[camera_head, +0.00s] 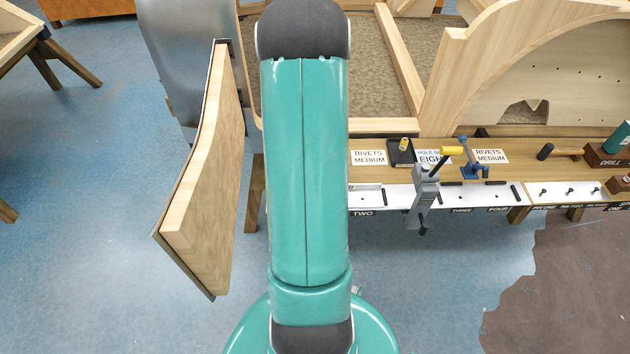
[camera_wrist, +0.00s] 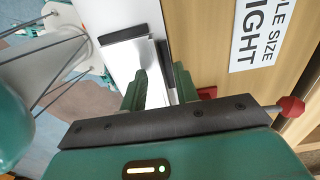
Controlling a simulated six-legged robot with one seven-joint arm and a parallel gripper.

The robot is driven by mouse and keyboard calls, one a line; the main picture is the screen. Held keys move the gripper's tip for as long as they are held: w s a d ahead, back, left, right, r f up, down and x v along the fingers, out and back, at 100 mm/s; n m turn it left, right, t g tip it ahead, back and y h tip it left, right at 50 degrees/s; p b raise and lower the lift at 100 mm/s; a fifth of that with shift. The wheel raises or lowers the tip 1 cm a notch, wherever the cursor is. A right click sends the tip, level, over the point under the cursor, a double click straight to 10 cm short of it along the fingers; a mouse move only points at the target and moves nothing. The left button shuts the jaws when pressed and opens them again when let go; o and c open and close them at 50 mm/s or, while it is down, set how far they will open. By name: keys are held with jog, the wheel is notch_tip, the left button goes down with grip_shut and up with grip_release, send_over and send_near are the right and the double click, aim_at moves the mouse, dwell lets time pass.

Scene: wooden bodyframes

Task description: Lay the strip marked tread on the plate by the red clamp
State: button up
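In the wrist view, my gripper (camera_wrist: 160,90) points down with its two green fingers apart. A silvery flat piece (camera_wrist: 127,62) with a dark end lies on a white board (camera_wrist: 100,14) below and partly between the fingers. A dark narrow bar (camera_wrist: 166,60) shows in the gap. I cannot tell whether the fingers touch anything. A red knob (camera_wrist: 291,107) on a metal rod shows at the right, and a small red part (camera_wrist: 207,92) sits beside the right finger; they may belong to the red clamp. No tread marking is readable. My arm hides the gripper in the head view.
The bench (camera_head: 430,155) carries a white strip board (camera_head: 400,199) labelled TWO, THREE and FOUR. A curved wooden panel (camera_head: 205,170) hangs left of my arm. Blue floor lies in front.

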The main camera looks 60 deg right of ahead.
notch_tip(320, 180, up, 14)
jog(key=shift+f, duration=0.15)
dwell(0.8)
